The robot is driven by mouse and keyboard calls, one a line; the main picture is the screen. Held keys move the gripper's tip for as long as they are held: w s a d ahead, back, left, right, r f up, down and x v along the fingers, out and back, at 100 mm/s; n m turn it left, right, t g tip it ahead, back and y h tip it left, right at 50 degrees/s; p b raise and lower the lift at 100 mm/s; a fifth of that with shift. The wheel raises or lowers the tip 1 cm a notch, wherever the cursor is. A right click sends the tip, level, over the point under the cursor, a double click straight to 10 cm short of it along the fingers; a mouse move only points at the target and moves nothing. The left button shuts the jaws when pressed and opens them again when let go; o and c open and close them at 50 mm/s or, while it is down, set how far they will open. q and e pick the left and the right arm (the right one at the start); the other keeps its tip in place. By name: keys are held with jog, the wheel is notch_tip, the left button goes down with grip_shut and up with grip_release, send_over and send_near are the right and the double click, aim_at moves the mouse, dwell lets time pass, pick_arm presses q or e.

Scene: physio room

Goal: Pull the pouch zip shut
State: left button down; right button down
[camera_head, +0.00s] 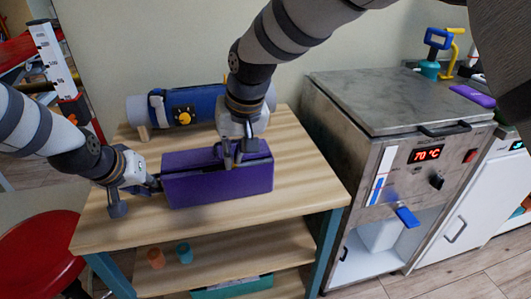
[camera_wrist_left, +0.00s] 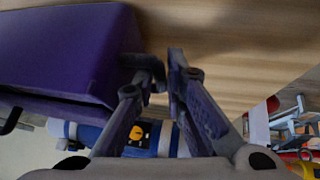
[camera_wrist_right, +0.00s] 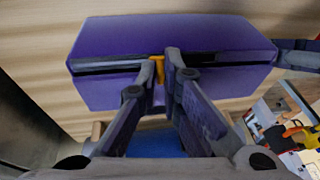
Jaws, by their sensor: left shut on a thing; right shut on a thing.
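The purple pouch (camera_head: 222,188) stands on the wooden table, with a dark slit along its top. My left gripper (camera_head: 155,183) is shut at the pouch's left end; in the left wrist view its fingertips (camera_wrist_left: 162,72) are close together beside the purple pouch (camera_wrist_left: 70,50), and the part they grip is mostly hidden. My right gripper (camera_head: 232,160) points down onto the pouch's top. In the right wrist view it is shut on the yellow zip pull (camera_wrist_right: 159,69), near the middle of the slit. The slit shows dark on both sides of the fingers.
A blue and grey roll (camera_head: 185,107) with a yellow-orange dial lies at the back of the table (camera_head: 300,185). Two small cups stand on the shelf below. A metal heater cabinet (camera_head: 400,150) stands to the right, a red stool (camera_head: 40,240) to the left. The table's front right is clear.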

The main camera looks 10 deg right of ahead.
aim_at(206, 169)
pick_arm(q)
jog(key=shift+s+f, duration=0.1)
pick_arm(e)
jog(key=shift+a, duration=2.7)
jog(key=c, duration=1.6)
grip_release()
jog(key=shift+o, duration=0.2)
pick_arm(q)
jog(key=c, duration=1.7)
grip_release()
pick_arm(e)
notch_tip(206, 169, up, 8)
